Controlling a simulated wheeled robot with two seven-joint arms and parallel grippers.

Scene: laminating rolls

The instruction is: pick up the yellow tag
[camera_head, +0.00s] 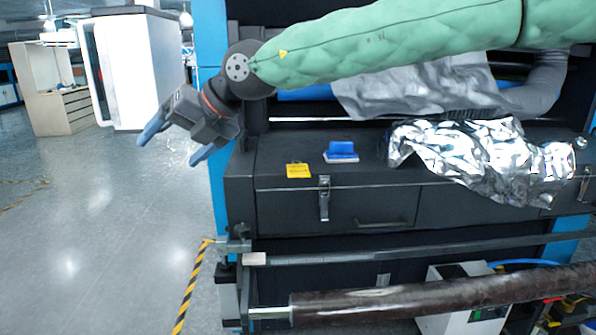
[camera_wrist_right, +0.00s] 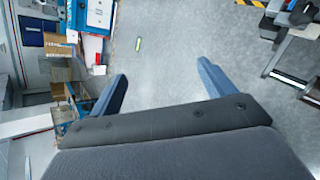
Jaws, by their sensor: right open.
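The yellow tag (camera_head: 299,170) lies flat on the black top of the machine's ledge, near its front edge, in the head view. My right gripper (camera_head: 172,146) hangs in the air left of the machine, up and to the left of the tag and apart from it. Its two blue fingers are spread and empty. In the right wrist view the open fingers (camera_wrist_right: 160,85) frame only grey floor, and the tag does not show there. My left gripper is not in view.
A blue block (camera_head: 341,150) sits just right of the tag. Crumpled silver foil (camera_head: 485,155) covers the ledge further right. A dark roll (camera_head: 430,293) lies across below. Open floor (camera_head: 100,220) is at left, with a white cabinet (camera_head: 130,70) behind.

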